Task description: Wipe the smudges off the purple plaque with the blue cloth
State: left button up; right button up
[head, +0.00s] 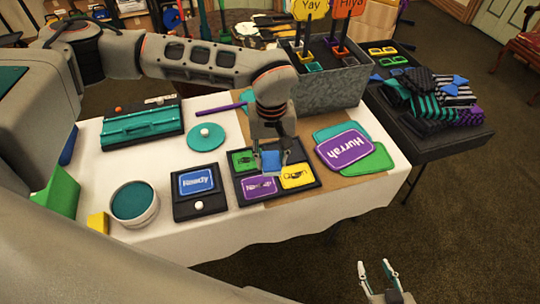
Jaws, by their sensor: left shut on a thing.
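A dark tray (281,200) on the white-covered table holds a purple plaque (259,188) at its front left, with pale lettering too small to read surely. Any smudges on it are hard to make out. My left gripper (271,153) is shut on the blue cloth (271,163), a small blue piece over the back half of the tray. The cloth is behind and slightly right of the purple plaque; I cannot tell whether it touches anything. Another purple plaque (346,147), reading "Hurrah", lies further right on green and teal ones. My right gripper (375,265) is open and empty, off the table's front.
The tray also holds a green plaque (242,160) and a yellow plaque (296,176), both with dark marks. A black stand with a blue plaque (196,181) and a white bowl (134,203) stand left. A grey bin (335,88) with signs stands behind.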

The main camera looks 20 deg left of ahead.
pick_arm(q)
jog(key=b, duration=0.4)
send_over(271, 181)
jog(key=shift+f, duration=2.85)
pick_arm(e)
jog(key=f, duration=0.2)
jog(key=s+f, duration=0.1)
jog(key=f, duration=0.1)
jog(key=shift+f, duration=0.4)
pick_arm(q)
jog(key=shift+r+p, duration=0.1)
jog(key=shift+p, duration=0.2)
pick_arm(e)
jog(key=shift+w+r, duration=0.15)
jog(key=shift+r, duration=0.1)
pick_arm(q)
jog(key=shift+f+b, duration=0.4)
jog(key=shift+f, duration=0.6)
pick_arm(e)
jog(key=shift+s+f, duration=0.25)
jog(key=shift+f, duration=0.45)
jog(key=shift+r, duration=0.1)
